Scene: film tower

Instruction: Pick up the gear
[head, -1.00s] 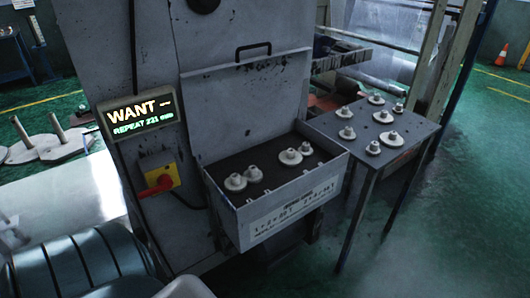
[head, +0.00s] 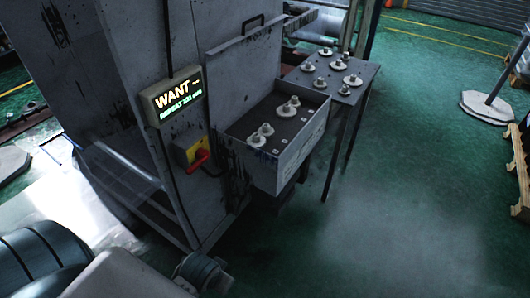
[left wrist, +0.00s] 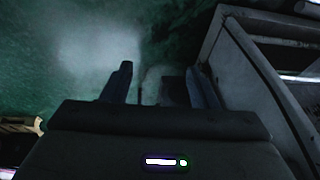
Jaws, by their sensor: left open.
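Several pale stepped gears sit in the open grey tray (head: 302,150) on the machine's front in the head view. A pair is at the near left, one gear (head: 256,140) and one behind it (head: 267,129). Another pair is farther back, one gear (head: 285,111) and one behind it (head: 295,101). More gears, such as one (head: 338,65), stand on the small side table (head: 363,76). My left gripper (left wrist: 163,82) is open and empty in the left wrist view, over green floor, with no gear in that view. My right gripper is not in view.
A lit sign (head: 178,102) on the machine reads WANT, a dash, REPEAT 221 mm. A red-handled switch (head: 192,153) is below it. A pole on a pale base (head: 487,107) and a wooden pallet (head: 519,165) are at the right. The floor (head: 370,235) in front is clear.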

